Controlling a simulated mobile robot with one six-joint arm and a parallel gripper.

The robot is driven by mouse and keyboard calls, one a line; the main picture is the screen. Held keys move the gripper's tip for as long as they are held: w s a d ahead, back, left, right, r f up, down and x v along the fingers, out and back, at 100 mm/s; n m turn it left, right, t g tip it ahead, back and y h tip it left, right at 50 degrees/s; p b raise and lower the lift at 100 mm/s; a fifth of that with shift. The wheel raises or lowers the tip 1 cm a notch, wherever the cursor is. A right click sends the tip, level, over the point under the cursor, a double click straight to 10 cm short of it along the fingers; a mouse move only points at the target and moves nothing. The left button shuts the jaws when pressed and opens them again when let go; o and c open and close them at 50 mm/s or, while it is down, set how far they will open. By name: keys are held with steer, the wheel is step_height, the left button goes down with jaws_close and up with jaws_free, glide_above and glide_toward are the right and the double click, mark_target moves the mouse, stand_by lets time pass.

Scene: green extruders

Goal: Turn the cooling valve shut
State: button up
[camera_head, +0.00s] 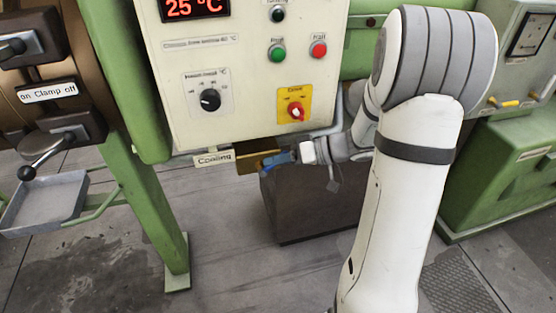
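The "Cooling" label (214,159) hangs under the control panel. Just right of it is a brass-coloured block (247,160), which looks like part of the cooling valve. A small blue piece (279,160) sits at the block's right end; I cannot tell whether it is the valve handle or part of my gripper. My arm reaches in from the right, and its end, my gripper (292,157), is at this blue piece. The fingers are too small and covered to tell if they are open or shut. The handle's angle is not clear.
The cream control panel (240,100), with knobs, buttons and a red-yellow switch (295,111), hangs right above my gripper. A green leg (150,205) stands left, near a grey tray (45,203) and clamp levers. A dark box (300,205) stands below.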

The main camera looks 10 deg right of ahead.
steer(key=v, duration=0.7)
steer(key=shift+d, duration=0.3)
steer(key=shift+r, duration=0.1)
